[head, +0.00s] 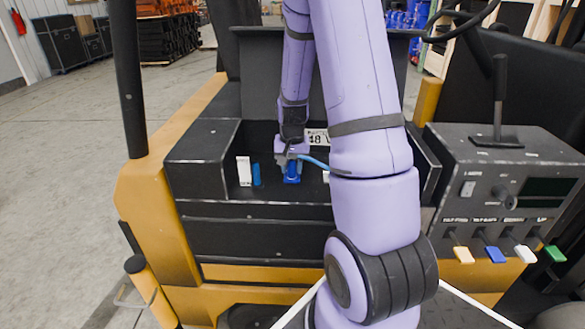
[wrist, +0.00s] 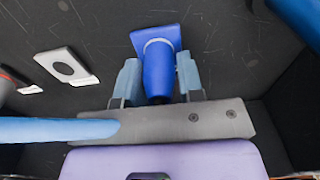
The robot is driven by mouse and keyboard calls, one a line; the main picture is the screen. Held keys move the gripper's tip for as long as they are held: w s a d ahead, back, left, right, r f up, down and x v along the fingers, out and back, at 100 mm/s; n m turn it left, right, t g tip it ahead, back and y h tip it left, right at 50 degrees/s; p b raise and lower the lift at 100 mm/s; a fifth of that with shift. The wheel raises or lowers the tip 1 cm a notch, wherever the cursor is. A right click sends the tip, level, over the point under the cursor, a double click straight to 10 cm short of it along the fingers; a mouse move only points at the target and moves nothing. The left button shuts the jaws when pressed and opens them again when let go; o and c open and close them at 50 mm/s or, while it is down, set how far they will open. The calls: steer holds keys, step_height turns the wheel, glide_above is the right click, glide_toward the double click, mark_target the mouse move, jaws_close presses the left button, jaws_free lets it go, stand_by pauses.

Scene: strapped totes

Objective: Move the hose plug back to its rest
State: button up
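The blue hose plug (wrist: 158,72) stands in the middle of the wrist view, a tapered body with a pale band and a square blue flange at its far end. In the head view it shows low in the black recess (head: 291,173). My gripper (wrist: 160,78) has its two light-blue fingers against either side of the plug; it also shows in the head view (head: 292,155), pointing down. A blue hose (head: 315,162) runs right from there and passes behind my arm. Whether the flange belongs to the plug or to a seat under it I cannot tell.
A white block (head: 244,171) and a small blue piece (head: 256,175) stand left in the recess. A lever console (head: 505,180) is at right. My arm hides the recess's right part.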

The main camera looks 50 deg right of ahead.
steer(key=shift+s+a+f, duration=0.2)
steer(key=shift+s+f, duration=0.3)
steer(key=shift+f, duration=0.1)
jaws_close()
steer(key=shift+w+r, duration=0.1)
steer(key=shift+r, duration=0.05)
steer(key=shift+w+d+r+g, duration=0.15)
steer(key=shift+r+g, duration=0.15)
steer(key=shift+r, duration=0.3)
steer(key=shift+w+r, duration=0.1)
steer(key=shift+r, duration=2.2)
steer(key=shift+r, duration=0.1)
steer(key=shift+r, duration=2.85)
steer(key=shift+w, duration=0.1)
